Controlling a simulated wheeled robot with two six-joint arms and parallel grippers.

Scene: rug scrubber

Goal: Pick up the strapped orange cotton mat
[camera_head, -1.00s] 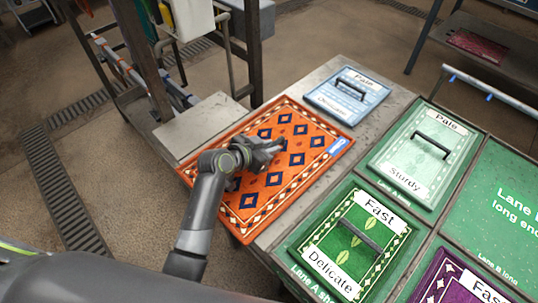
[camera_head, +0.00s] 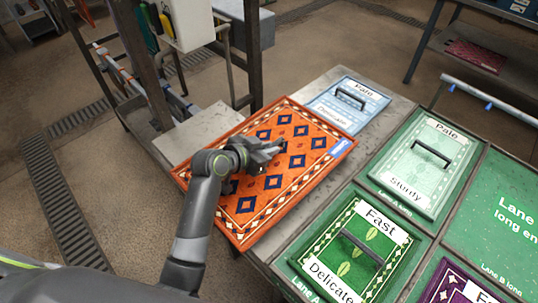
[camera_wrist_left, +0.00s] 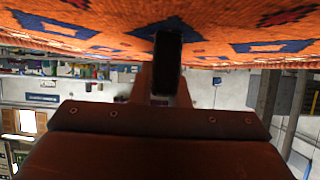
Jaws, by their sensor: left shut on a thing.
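The orange cotton mat (camera_head: 315,168) has dark blue diamonds, a patterned border and a small blue tag at its right edge. In the head view it appears slightly raised over the grey table, its near left part reaching past the table's edge. My left gripper (camera_head: 274,148) is over the middle of the mat, shut on its dark strap. The wrist view shows the mat's orange surface (camera_wrist_left: 110,22) along the top and the dark strap or handle (camera_wrist_left: 167,62) at the jaws. The gripper covers most of the strap in the head view. My right gripper is not in view.
A pale blue mat (camera_head: 341,108) lies behind the orange one on the grey table (camera_head: 390,118). Green mats (camera_head: 418,165) (camera_head: 345,250) with handles lie to the right, and a purple one (camera_head: 455,285) at the front. A metal rack (camera_head: 150,70) stands at the back left.

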